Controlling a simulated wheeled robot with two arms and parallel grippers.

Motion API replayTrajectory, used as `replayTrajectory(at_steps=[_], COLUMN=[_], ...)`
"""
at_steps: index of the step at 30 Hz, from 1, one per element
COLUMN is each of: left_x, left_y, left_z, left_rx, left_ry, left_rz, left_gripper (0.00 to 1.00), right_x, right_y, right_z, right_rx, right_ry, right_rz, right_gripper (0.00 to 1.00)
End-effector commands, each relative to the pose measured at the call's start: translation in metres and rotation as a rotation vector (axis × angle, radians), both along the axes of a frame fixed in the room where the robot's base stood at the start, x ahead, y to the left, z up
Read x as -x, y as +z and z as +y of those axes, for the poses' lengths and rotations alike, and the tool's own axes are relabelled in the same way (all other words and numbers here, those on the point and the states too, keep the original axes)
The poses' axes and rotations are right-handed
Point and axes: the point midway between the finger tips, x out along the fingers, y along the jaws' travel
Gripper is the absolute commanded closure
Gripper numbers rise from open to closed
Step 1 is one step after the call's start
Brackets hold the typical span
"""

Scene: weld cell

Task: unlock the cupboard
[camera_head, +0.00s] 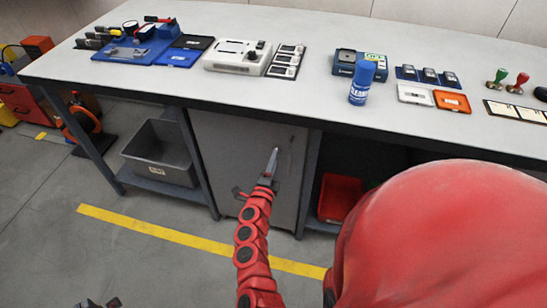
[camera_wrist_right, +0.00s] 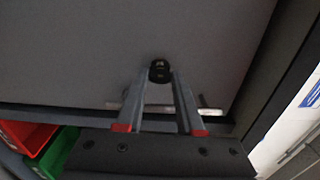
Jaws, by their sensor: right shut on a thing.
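The cupboard is a grey-doored unit (camera_head: 235,150) under the workbench, and its door is closed. In the right wrist view the plain grey door (camera_wrist_right: 110,50) fills most of the picture. My right gripper (camera_head: 275,152) reaches to the door's right part; it also shows in the wrist view (camera_wrist_right: 160,75). Its fingertips are shut on a small round black piece (camera_wrist_right: 159,66) at the door, which looks like a lock knob or key head. The fingers hide part of it. A dark tip of what looks like my left gripper (camera_head: 100,303) shows at the bottom edge.
A metal bar (camera_wrist_right: 210,111) shows behind the fingers. A grey bin (camera_head: 162,153) stands left of the cupboard and a red bin (camera_head: 340,197) right. Floor in front is clear.

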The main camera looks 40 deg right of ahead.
Motion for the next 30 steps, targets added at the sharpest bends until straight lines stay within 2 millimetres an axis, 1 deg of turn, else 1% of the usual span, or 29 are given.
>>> replayTrajectory(at_steps=[17,18,22,23,30], left_x=[0.0000,0.0000,0.0000,0.0000,0.0000], left_y=[0.0025,0.0026,0.0025,0.0025,0.0026], left_z=[0.0000,0.0000,0.0000,0.0000,0.0000], left_rx=[0.000,0.000,0.000,0.000,0.000], left_ry=[0.000,0.000,0.000,0.000,0.000], left_rz=[0.000,0.000,0.000,0.000,0.000], left_gripper=[1.00,1.00,1.00,1.00,1.00], right_x=[-0.0002,-0.0002,-0.0002,-0.0002,-0.0002], right_y=[-0.0007,-0.0007,-0.0005,-0.0005,-0.0002], right_z=[0.0004,0.0004,0.0004,0.0003,0.0003], right_rx=[0.022,0.022,0.022,0.021,0.022], right_ry=[0.002,0.002,0.001,0.001,0.001], right_rz=[0.027,0.027,0.027,0.027,0.026], right_gripper=[1.00,0.62,0.38,0.33,0.33])
